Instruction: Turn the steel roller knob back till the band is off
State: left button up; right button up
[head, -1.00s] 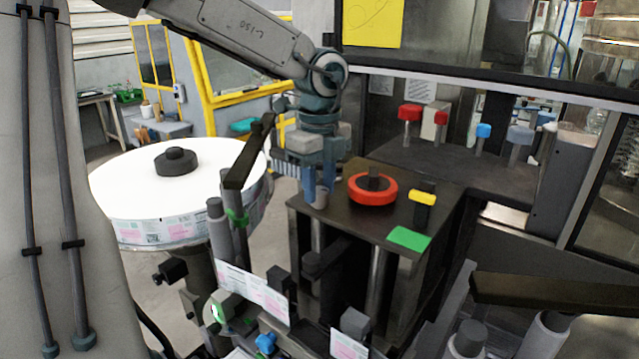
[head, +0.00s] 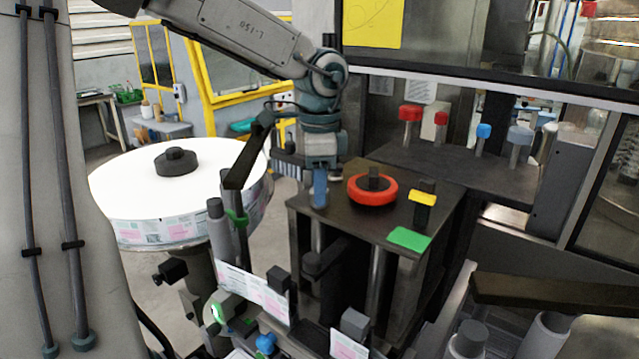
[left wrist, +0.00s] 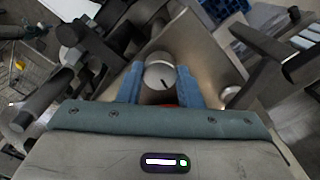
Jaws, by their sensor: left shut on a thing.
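The steel roller knob (left wrist: 158,75) shows in the left wrist view as a round grey cap with a dark line on its face. It sits between the two blue fingers of my left gripper (left wrist: 160,84), which is shut on it. In the head view my left gripper (head: 320,188) points down at the left corner of the dark machine top (head: 340,205). Its near finger hides the knob there. I cannot tell which part is the band. My right gripper is not in view.
A red round knob (head: 372,191) stands close right of the gripper, with a yellow-topped block (head: 424,198) and a green pad (head: 409,239) beyond. A large white label reel (head: 130,190) is at left. A dark slanted arm (head: 246,155) stands close to the gripper's left.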

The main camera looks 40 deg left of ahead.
pick_arm(q)
jog(key=shift+f+n, duration=0.1)
jog(key=shift+n, duration=0.5)
jog(key=o, duration=1)
